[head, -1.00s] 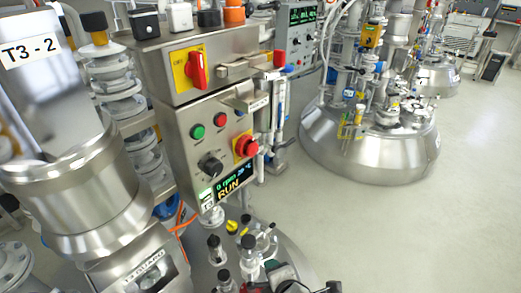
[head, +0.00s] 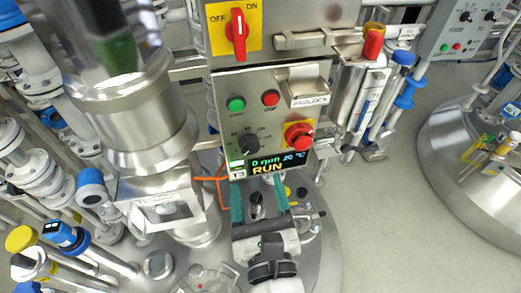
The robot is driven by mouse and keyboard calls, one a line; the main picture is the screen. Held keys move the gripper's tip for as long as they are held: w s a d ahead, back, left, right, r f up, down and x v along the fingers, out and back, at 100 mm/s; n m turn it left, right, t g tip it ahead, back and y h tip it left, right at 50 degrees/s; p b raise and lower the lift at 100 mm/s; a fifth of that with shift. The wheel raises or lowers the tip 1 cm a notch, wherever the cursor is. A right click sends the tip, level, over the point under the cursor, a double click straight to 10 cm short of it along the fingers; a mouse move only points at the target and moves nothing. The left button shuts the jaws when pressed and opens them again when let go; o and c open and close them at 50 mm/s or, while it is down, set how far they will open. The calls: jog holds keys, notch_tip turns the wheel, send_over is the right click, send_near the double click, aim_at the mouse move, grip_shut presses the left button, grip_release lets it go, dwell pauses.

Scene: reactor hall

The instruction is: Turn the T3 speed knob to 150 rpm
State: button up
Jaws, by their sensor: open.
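The T3 control box (head: 287,122) is in the upper middle of the head view. Its black speed knob (head: 248,145) sits at the lower left of the panel, with small scale marks around it. The display (head: 267,165) below reads 0 rpm, 20 °C and RUN. My gripper (head: 258,188) is below the display, with two teal-tipped fingers spread apart and pointing up towards the panel. It is open and empty, apart from the knob. A dark fitting of the vessel shows between the fingers.
Around the knob are a green button (head: 236,104), a red button (head: 270,98) and a red emergency stop (head: 299,135) on yellow. A red rotary switch (head: 238,36) is above. A steel cylinder (head: 135,115) stands close left. Clear floor (head: 385,215) lies right.

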aim_at(251, 151)
jog(key=x, duration=0.8)
jog(key=shift+w+p, duration=0.2)
jog(key=shift+p, duration=0.2)
jog(key=shift+c, duration=0.3)
jog(key=c, duration=1)
